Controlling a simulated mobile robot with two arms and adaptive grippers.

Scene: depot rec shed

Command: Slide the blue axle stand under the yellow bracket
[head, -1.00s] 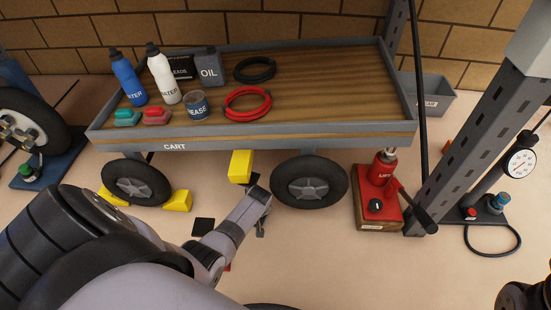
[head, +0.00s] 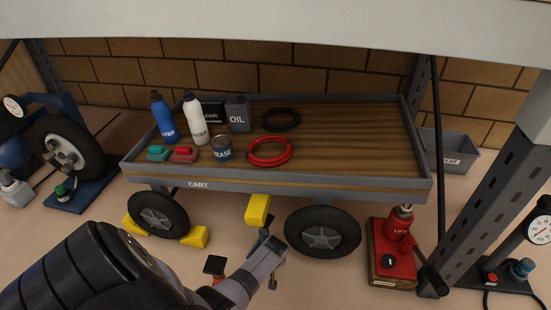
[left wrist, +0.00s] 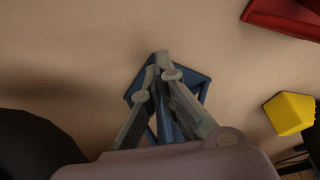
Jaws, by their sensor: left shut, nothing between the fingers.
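The yellow bracket (head: 257,209) hangs under the front edge of the cart, between its two wheels. The blue axle stand (left wrist: 191,77) shows in the left wrist view as a blue frame on the floor behind my fingers, mostly covered by them. In the head view a small dark blue part (head: 265,231) shows just below the bracket, between it and my left gripper. My left gripper (left wrist: 160,62) is shut and empty, with its fingertips over the stand; whether they touch it I cannot tell. In the head view its fingers are largely hidden by my wrist. My right gripper is not in view.
A red stand with a black top (head: 214,266) is left of my left wrist. Yellow chocks (head: 195,237) sit by the left cart wheel (head: 158,214). The right wheel (head: 322,232) and red jack (head: 394,250) stand to the right. The cart (head: 300,182) overhangs this space.

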